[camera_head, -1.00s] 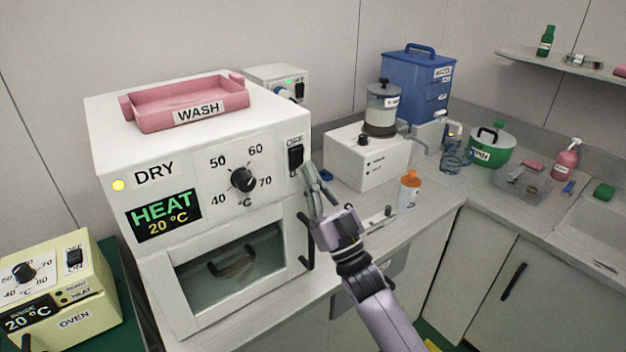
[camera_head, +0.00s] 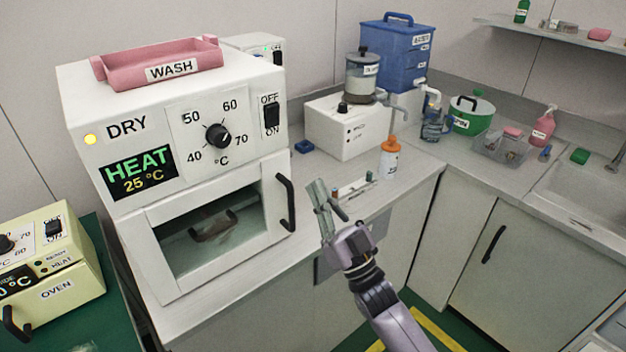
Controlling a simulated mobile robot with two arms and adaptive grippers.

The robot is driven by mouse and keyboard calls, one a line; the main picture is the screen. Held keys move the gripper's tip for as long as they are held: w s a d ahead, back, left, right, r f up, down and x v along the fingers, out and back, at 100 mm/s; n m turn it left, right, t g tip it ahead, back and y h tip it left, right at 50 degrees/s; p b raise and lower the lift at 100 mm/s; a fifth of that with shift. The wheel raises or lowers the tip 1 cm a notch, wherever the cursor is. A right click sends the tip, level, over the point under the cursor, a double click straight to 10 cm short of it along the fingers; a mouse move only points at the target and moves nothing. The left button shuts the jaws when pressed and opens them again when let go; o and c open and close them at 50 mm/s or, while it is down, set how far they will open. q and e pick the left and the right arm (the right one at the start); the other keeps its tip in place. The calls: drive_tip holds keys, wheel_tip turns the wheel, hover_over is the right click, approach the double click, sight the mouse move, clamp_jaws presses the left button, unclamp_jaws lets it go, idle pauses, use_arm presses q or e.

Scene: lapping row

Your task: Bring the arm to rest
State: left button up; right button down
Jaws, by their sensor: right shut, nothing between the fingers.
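My right arm comes up from the bottom right of the head view. Its gripper (camera_head: 318,190) is shut and empty. It hangs in front of the counter's front edge, to the right of the drying oven's black door handle (camera_head: 285,203) and apart from it. The white drying oven (camera_head: 120,228) has its door shut, a lit yellow lamp, and a display (camera_head: 139,174) reading HEAT 25 °C. Its dial (camera_head: 218,136) points between 40 and 50 or nearby; I cannot tell exactly. The OFF/ON switch (camera_head: 271,116) is at the upper right. My left gripper is not in view.
A pink WASH tray (camera_head: 160,66) sits on the oven. A white-capped-orange bottle (camera_head: 390,160), a white machine (camera_head: 345,128) and a blue tank (camera_head: 400,55) stand on the counter (camera_head: 410,185). A yellow oven (camera_head: 60,285) is at lower left. Space before the cabinets is open.

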drive_tip(key=shift+f, duration=0.1)
idle(0.4)
